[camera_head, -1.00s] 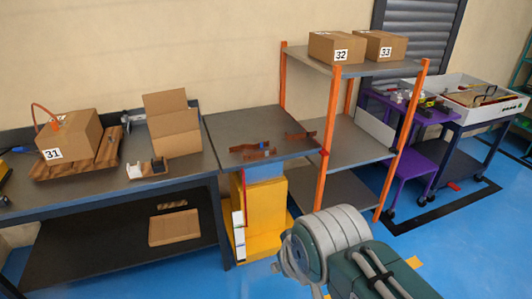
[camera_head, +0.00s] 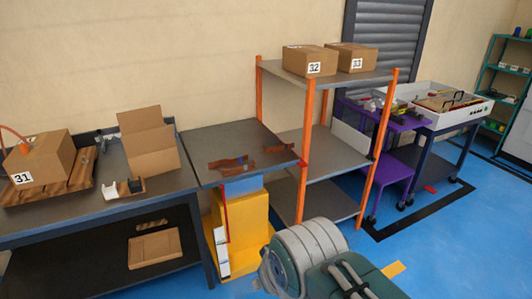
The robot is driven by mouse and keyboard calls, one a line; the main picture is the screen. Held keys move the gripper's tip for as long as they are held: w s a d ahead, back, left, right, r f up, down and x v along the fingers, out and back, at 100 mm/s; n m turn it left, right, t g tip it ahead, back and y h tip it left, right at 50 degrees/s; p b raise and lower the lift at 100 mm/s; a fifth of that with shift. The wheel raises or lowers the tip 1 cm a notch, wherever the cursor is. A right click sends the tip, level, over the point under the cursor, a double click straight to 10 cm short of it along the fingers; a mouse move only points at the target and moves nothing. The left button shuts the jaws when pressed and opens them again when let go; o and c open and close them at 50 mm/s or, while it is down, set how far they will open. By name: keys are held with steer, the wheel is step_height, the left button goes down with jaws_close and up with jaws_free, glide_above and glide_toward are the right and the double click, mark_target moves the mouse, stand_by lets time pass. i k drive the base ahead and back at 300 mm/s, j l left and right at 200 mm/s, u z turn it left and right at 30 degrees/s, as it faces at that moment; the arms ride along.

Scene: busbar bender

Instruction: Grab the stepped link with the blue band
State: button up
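Several copper-brown links lie on the grey-topped yellow stand in the middle. One link (camera_head: 232,164) lies near the middle of the grey top (camera_head: 215,140). Another link (camera_head: 279,148) lies at its right side near the orange shelf post. They are too small for me to make out a blue band or tell which one is the stepped link. My arm shows at the bottom centre, in front of the stand and shelf. My gripper is not visible.
The orange-post shelf (camera_head: 327,184) stands right of the stand, with boxes 32 (camera_head: 306,58) and 33 (camera_head: 355,57) on top. A dark bench (camera_head: 80,210) with box 31 (camera_head: 35,160) is at left. Blue floor is open at lower right.

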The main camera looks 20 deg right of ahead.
mark_target(238, 160)
steer(key=i+l, duration=0.35)
steer(key=i, duration=0.15)
steer(key=i+l, duration=0.3)
steer(key=i, duration=0.2)
steer(key=i+l, duration=0.35)
steer(key=i, duration=0.15)
steer(key=i+l, duration=0.35)
steer(key=i, duration=0.15)
